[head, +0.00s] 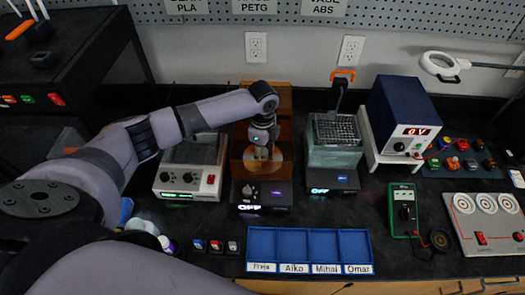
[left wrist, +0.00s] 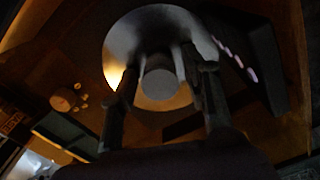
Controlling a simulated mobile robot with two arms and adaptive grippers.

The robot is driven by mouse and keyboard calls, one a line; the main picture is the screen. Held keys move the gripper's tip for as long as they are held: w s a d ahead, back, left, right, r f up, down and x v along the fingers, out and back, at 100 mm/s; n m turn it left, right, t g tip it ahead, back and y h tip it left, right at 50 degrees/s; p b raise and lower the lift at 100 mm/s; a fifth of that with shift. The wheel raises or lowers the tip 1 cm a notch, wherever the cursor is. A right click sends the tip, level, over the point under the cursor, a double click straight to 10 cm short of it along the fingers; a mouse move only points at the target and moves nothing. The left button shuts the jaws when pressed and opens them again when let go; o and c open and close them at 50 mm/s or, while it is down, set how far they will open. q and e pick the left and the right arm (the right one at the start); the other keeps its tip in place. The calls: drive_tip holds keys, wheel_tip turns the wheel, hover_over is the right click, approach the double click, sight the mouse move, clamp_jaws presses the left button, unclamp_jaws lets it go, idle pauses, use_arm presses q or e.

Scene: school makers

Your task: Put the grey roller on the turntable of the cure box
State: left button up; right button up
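The cure box (head: 284,100) is the orange-brown box at the middle back of the bench, with an OFF display on its base. Its turntable (left wrist: 128,38) is a pale round disc inside it. The disc also shows in the head view (head: 283,170). The grey roller (left wrist: 160,83) is seen end-on over the disc, between my fingers. My left gripper (head: 262,153) reaches into the box, pointing down. In the left wrist view its fingers (left wrist: 160,75) look spread, with a small gap on each side of the roller. Contact between roller and disc is hard to see. My right gripper is not in view.
A grey device (head: 190,165) stands left of the cure box and a grid-topped device (head: 333,150) right of it. A blue sorting tray (head: 310,245) with name labels lies in front. A power supply (head: 405,115) and a green meter (head: 403,210) are to the right.

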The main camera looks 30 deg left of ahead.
sight(263, 151)
use_arm(q)
drive_tip(key=shift+r, duration=0.2)
wheel_tip(263, 151, up, 12)
drive_tip(key=b, duration=0.2)
idle(0.4)
idle(0.3)
